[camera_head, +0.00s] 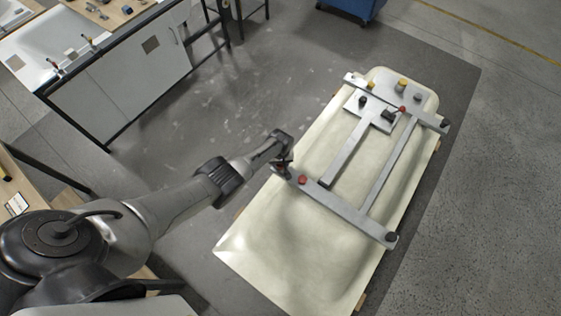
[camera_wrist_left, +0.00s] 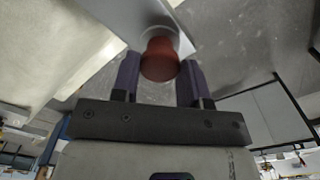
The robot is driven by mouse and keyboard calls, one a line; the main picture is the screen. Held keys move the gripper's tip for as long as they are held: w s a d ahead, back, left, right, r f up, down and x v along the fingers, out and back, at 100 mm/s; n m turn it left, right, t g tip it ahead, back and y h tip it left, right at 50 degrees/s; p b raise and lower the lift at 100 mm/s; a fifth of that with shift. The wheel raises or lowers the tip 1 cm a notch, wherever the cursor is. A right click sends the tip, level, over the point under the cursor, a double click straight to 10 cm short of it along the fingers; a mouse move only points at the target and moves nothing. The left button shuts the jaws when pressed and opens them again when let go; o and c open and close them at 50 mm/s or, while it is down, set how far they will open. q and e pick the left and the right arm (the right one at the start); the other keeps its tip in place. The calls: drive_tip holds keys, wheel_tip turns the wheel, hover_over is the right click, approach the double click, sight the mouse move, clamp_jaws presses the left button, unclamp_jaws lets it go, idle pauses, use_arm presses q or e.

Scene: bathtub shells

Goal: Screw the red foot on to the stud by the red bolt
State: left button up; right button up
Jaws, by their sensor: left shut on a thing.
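My left gripper (camera_head: 284,165) is at the near left end of the near cross bar (camera_head: 345,209) of the metal frame. In the left wrist view its two dark fingers (camera_wrist_left: 161,80) are shut on the red foot (camera_wrist_left: 160,58), one on each side. The foot stands at the end of the grey bar (camera_wrist_left: 128,14); any stud there is hidden by the foot and bar. In the head view a little red of the foot shows by the gripper. The red bolt (camera_head: 302,180) sits on the bar just right of the gripper. My right gripper is out of view.
The frame lies on an upturned cream tub shell (camera_head: 265,240). Black feet (camera_head: 391,237) and (camera_head: 445,122) stand at other bar ends. Another red bolt (camera_head: 403,109) and yellow parts (camera_head: 401,85) are at the far end. A white sink bench (camera_head: 120,75) stands left; the floor between is clear.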

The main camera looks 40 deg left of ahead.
use_arm(q)
drive_tip(key=m, duration=0.4)
drive_tip(key=shift+m, duration=0.3)
drive_tip(key=m, duration=0.4)
drive_tip(key=o, duration=0.6)
drive_tip(key=shift+m, duration=0.6)
drive_tip(key=shift+c, duration=0.2)
drive_tip(key=o, duration=0.5)
drive_tip(key=shift+o, duration=0.2)
wheel_tip(320, 180, up, 6)
drive_tip(key=p, duration=0.2)
drive_tip(key=shift+f+p, duration=0.2)
drive_tip(key=shift+p, duration=0.2)
wheel_tip(320, 180, up, 8)
drive_tip(key=p, duration=0.1)
drive_tip(key=shift+s+r, duration=0.1)
